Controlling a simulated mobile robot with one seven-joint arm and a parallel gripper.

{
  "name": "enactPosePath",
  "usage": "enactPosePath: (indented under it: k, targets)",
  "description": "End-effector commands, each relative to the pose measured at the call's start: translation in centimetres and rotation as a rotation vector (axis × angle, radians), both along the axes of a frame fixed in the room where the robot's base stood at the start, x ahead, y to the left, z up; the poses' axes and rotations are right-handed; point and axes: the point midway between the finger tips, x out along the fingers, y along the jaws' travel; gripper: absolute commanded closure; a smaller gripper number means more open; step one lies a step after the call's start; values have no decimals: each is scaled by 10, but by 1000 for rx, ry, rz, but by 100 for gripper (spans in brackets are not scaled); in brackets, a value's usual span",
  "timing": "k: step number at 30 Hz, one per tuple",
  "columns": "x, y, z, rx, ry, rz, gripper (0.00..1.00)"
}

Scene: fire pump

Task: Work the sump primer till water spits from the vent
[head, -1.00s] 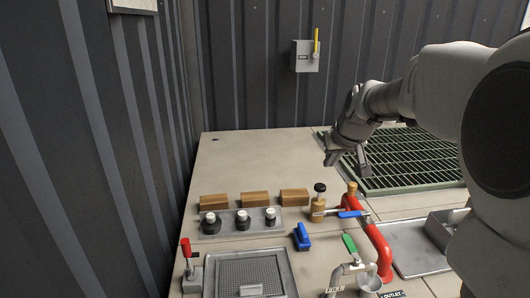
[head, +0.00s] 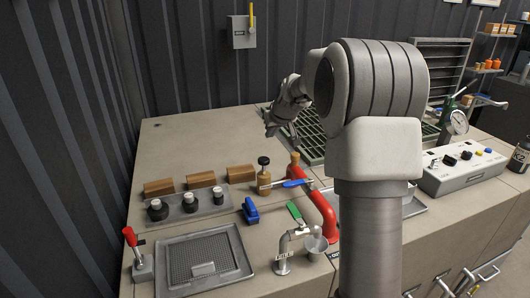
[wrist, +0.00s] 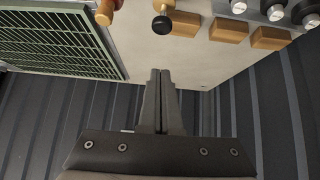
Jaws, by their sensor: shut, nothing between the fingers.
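A small brass fitting (head: 264,179) with a black knob on top stands upright on the bench, beside a blue lever (head: 297,183). Its black knob (wrist: 163,25) shows at the top of the wrist view. A red bent pipe (head: 321,208) with a wooden-coloured top stands to its right. I cannot tell which part is the sump primer or the vent. No water shows. My gripper (head: 279,131) is above and behind the fitting, apart from it. In the wrist view its fingers (wrist: 161,73) are together and empty.
Wooden blocks (head: 200,180), a plate of black knobs (head: 188,205), a blue clip (head: 250,210), a tap (head: 288,248) with a green lever, and a grey tray (head: 170,283) crowd the front. A green grating (head: 311,142) lies behind. The back left of the bench is clear.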

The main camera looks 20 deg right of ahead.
Motion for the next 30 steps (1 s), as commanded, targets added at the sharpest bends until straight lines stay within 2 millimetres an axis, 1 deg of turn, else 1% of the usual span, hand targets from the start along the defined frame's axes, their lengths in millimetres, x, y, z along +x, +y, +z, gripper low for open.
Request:
enactPosePath:
  k: [4, 7, 21, 25, 30]
  targets:
    - [6, 0, -8, 1, 2, 1, 100]
    - [15, 0, -18, 1, 2, 1, 100]
    - [69, -1, -78, 1, 2, 0, 100]
    - [65, -3, -99, 1, 4, -1, 100]
    - [65, -3, -111, 1, 0, 1, 100]
